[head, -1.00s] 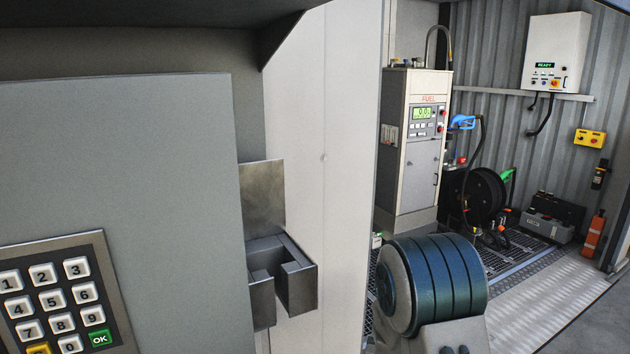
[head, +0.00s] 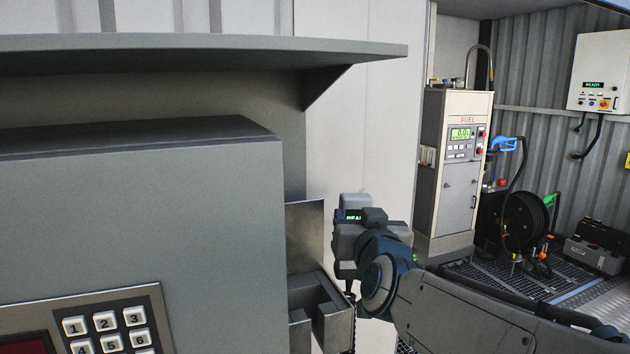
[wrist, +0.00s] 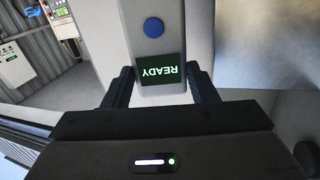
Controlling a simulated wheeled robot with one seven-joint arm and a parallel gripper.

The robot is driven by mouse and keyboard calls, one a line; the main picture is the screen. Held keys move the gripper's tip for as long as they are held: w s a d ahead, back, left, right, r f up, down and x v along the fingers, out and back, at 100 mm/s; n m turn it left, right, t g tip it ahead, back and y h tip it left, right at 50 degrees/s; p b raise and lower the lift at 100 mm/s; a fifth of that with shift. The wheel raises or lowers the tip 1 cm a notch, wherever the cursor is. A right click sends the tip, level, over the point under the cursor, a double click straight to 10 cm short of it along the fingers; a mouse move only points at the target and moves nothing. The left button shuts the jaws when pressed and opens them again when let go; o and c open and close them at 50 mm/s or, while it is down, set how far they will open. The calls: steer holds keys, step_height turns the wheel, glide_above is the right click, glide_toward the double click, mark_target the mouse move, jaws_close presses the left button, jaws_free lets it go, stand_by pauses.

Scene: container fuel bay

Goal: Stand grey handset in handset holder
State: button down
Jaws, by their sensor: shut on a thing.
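The grey handset (wrist: 157,22) has a blue button and a dark screen reading READY, upside down in the wrist view. My gripper (wrist: 160,82) is shut on it, one dark finger on each side. In the head view the handset (head: 345,241) is held just right of the handset holder, above the level of its pocket. The holder (head: 333,318) is a grey metal pocket with a back plate (head: 305,238) on the side of the grey cabinet. My gripper and wrist hide part of the handset, and I cannot tell whether it touches the holder.
The keypad cabinet (head: 140,220) fills the left, under an overhanging grey hood (head: 200,55). A pale wall (head: 375,130) stands behind the holder. The fuel pump (head: 455,180), a hose reel (head: 515,220) and a wall box (head: 600,75) are farther back at the right.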

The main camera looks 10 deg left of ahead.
steer(key=s+a+r+n+g+y+p, duration=0.1)
steer(key=s+a+r+y, duration=0.15)
steer(key=s+r, duration=0.2)
steer(key=s+a+r+n+g+y, duration=0.1)
steer(key=s+a+r+n+y, duration=0.1)
steer(key=s+a+r, duration=0.3)
step_height(320, 180, down, 9)
steer(key=s+d+b, duration=0.1)
steer(key=b, duration=0.2)
steer(key=shift+s+d+r, duration=0.2)
steer(key=shift+w+d+b, duration=0.2)
steer(key=shift+d+b, duration=0.1)
steer(key=shift+b, duration=0.5)
steer(key=shift+f, duration=0.1)
stand_by(0.4)
steer(key=shift+f+b, duration=0.55)
steer(key=shift+b, duration=0.4)
steer(key=shift+f, duration=0.2)
